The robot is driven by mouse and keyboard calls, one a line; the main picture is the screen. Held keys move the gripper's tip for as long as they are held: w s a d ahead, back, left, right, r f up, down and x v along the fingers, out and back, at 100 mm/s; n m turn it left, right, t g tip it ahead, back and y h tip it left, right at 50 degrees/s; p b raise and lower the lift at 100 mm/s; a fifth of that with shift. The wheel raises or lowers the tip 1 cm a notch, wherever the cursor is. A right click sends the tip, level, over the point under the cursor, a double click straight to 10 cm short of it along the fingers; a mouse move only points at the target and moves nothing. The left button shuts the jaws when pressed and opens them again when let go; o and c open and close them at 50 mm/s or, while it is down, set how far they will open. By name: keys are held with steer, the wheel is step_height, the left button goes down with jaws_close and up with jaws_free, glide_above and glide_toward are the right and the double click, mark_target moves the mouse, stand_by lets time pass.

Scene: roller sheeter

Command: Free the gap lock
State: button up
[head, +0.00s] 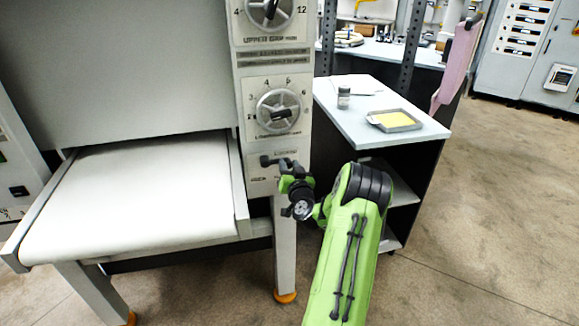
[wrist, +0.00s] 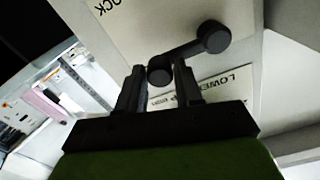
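The gap lock is a short black lever with a round end at each side, on the pale machine panel. In the head view its left end (head: 265,160) shows, and my gripper (head: 288,167) covers the rest. In the wrist view the lever (wrist: 188,50) runs from a larger knob at upper right to a smaller round end between my fingertips. My gripper (wrist: 160,78) is open, one finger on each side of that end. I cannot tell whether either finger touches it.
Above the lock is the lower gap dial (head: 279,111), with the upper dial (head: 269,10) higher up. The white conveyor belt (head: 130,190) lies left. A side table (head: 355,122) with a jar (head: 344,97) and a yellow-filled tray (head: 394,121) stands right. Open floor lies further right.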

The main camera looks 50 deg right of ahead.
jaws_close()
steer(key=shift+f, duration=0.15)
step_height(320, 180, down, 6)
steer(key=w+a+m+b, duration=0.2)
steer(key=m+b, duration=0.2)
steer(key=m, duration=0.8)
steer(key=shift+a, duration=0.25)
steer(key=shift+o, duration=2.2)
jaws_free()
